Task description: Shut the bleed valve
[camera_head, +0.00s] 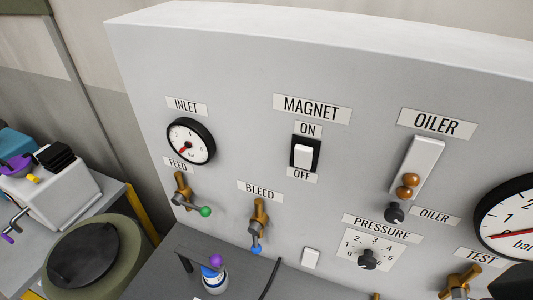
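The bleed valve (260,212) is a brass valve on the front of the grey panel, below the BLEED label (260,191). Its lever points down, roughly in line with the brass body, and ends in a blue knob (256,249). The feed valve (181,187) is a similar brass valve to its left, its lever pointing right and slightly down to a green knob (205,211). Neither of my grippers is in view, and nothing is seen touching the bleed valve.
The panel also carries an inlet gauge (191,141), magnet switch (304,154), oiler (419,164), pressure knob (368,259) and test valve (461,282). A bench with equipment is at left.

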